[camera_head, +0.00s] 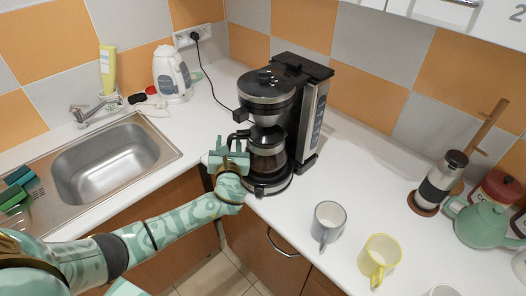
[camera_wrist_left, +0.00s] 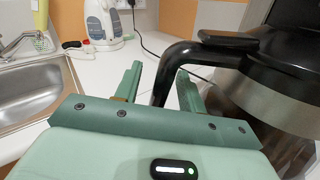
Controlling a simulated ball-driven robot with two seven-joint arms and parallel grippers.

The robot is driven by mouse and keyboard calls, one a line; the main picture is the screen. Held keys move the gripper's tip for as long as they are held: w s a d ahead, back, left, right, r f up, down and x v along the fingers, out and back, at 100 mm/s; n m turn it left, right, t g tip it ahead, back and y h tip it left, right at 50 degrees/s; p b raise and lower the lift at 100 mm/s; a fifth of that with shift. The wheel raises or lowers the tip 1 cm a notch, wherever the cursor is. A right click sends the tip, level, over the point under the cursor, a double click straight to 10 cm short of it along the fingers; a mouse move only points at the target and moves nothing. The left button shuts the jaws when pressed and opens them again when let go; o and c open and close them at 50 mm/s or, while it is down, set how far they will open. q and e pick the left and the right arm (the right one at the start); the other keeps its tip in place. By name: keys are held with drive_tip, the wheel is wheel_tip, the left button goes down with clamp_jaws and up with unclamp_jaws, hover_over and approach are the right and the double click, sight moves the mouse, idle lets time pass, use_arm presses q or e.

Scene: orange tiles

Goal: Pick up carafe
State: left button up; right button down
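The carafe (camera_head: 266,161) sits in the black coffee maker (camera_head: 298,110), on its base plate. It has dark glass, a metal band and a black handle. In the left wrist view the carafe (camera_wrist_left: 262,92) fills the right side, and its handle (camera_wrist_left: 165,72) reaches down between the fingers of my left gripper (camera_wrist_left: 158,88). The two fingers are apart, with a clear gap between the left finger and the handle; the right finger is close to the handle. In the head view my left gripper (camera_head: 229,150) is just left of the carafe. My right gripper is not in view.
A grey mug (camera_head: 328,222) and a yellow mug (camera_head: 380,258) stand right of the coffee maker. A sink (camera_head: 105,160) lies to the left, a white kettle (camera_head: 171,74) behind. A coffee grinder (camera_head: 440,180) and green teapot (camera_head: 482,222) are at far right.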

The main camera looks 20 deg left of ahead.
use_arm(q)
clamp_jaws()
drive_tip(key=shift+s, duration=0.1)
idle(1.2)
drive_tip(key=shift+r, duration=0.15)
